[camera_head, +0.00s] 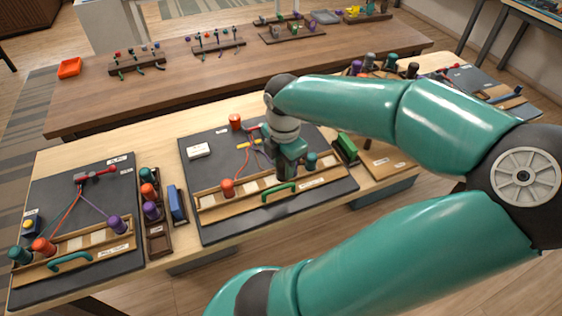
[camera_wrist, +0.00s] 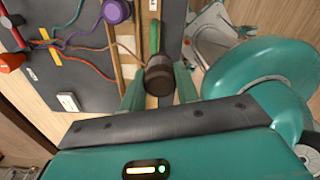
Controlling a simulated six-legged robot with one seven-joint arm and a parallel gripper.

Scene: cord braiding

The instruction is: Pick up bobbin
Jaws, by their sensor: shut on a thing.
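My gripper (camera_wrist: 159,80) is shut on a dark grey-brown bobbin (camera_wrist: 158,72), which sits between its two teal fingers in the wrist view. A brown cord runs from the left to this bobbin. In the head view my gripper (camera_head: 287,170) is over the front tray of the middle braiding mat, and the held bobbin is mostly hidden there. An orange bobbin (camera_head: 227,187) stands in the tray to its left and a teal bobbin (camera_head: 311,160) to its right. A purple bobbin (camera_wrist: 117,10) shows at the top of the wrist view.
The middle mat (camera_head: 198,215) has a green handle (camera_head: 280,194) at its front and a white label block (camera_head: 198,151). A bobbin rack (camera_head: 160,243) and a blue box (camera_head: 177,203) stand left of it. Another braiding station (camera_head: 100,200) is at far left.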

